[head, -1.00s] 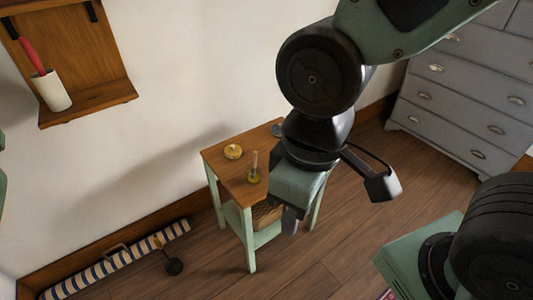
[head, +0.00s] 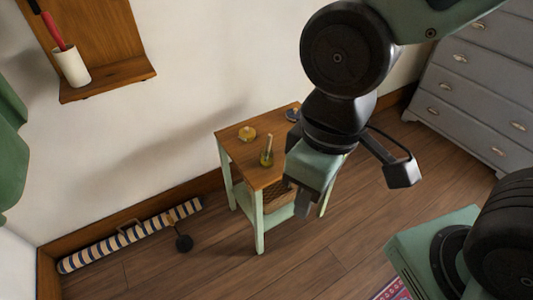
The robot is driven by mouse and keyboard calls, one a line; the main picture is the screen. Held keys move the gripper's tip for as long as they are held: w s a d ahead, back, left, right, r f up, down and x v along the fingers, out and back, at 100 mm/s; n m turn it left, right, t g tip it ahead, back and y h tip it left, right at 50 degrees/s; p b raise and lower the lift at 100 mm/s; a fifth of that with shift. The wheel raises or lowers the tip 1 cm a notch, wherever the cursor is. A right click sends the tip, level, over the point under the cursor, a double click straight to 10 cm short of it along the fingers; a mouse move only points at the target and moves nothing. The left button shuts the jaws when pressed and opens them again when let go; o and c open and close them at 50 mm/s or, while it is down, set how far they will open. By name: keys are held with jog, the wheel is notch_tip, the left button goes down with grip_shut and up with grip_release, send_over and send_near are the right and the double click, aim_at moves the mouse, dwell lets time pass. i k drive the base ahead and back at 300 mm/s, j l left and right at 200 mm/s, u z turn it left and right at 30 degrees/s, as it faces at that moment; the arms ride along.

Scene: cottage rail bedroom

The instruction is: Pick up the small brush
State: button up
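A thin thing with a red handle and a dark top (head: 52,30) stands in a white cup (head: 72,68) on the wooden wall shelf at upper left. It may be the small brush, but I cannot tell for sure. My gripper (head: 303,205) points down in front of the right side of a small side table (head: 240,150), well right of and apart from the cup. Its fingers are partly hidden, and I cannot see whether there is a gap between them.
The side table has a wooden top and green legs. On it are a yellow round thing (head: 247,133) and a small brass holder with a stick (head: 267,155). A striped roll (head: 130,235) lies along the wall. Grey drawers (head: 465,90) stand at right.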

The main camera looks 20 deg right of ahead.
aim_at(269, 138)
jog(key=i+j+z, duration=0.35)
jog(key=j, duration=0.25)
jog(key=i+j+z, duration=0.35)
jog(key=j, duration=0.3)
jog(key=k, duration=0.05)
